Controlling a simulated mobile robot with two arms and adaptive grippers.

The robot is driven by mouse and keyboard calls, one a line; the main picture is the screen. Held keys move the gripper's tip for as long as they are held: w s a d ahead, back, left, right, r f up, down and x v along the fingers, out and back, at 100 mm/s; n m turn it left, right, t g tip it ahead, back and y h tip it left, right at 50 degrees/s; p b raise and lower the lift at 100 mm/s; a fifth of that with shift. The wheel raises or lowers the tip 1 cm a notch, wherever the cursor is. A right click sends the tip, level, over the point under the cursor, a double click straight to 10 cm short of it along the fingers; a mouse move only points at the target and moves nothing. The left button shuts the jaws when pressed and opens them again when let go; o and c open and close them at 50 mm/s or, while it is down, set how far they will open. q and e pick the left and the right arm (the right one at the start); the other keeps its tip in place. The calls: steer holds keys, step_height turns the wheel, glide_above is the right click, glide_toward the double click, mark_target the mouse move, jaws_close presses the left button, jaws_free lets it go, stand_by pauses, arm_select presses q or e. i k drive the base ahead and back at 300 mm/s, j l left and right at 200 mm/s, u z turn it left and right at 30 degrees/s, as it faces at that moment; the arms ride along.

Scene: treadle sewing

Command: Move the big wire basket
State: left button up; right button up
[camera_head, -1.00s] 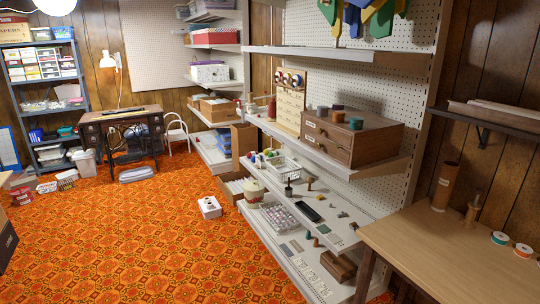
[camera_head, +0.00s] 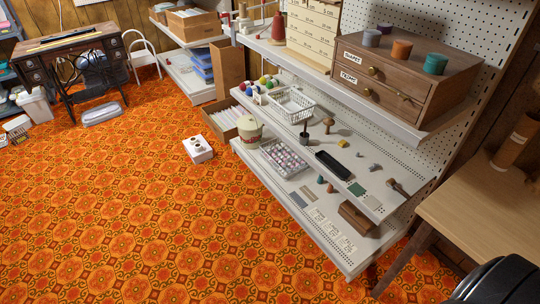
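A white wire basket (camera_head: 291,105) stands upright on the middle shelf of the white shelving unit, left of the small loose items. A second, shallow basket or tray (camera_head: 283,159) sits on the bottom shelf and is filled with many small pale and pink pieces. I cannot tell for certain which of the two is the big wire basket. Neither of my grippers is in view. A dark rounded shape at the bottom right corner looks like part of my own arm.
The middle shelf (camera_head: 262,105) also holds colored balls, a dark pad (camera_head: 333,165) and small tools. A wooden drawer box (camera_head: 405,70) stands on the shelf above. A wooden table (camera_head: 480,215) is at the right. A white box (camera_head: 198,149) lies on the otherwise open patterned floor.

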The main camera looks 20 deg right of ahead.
mark_target(280, 153)
steer(key=i+z, duration=0.4)
steer(key=i+j+z, duration=0.25)
steer(key=z, duration=0.2)
steer(key=i+j+z, duration=0.9)
steer(key=j+z, duration=0.35)
steer(key=i+j+z, duration=0.15)
steer(key=j+z, duration=0.25)
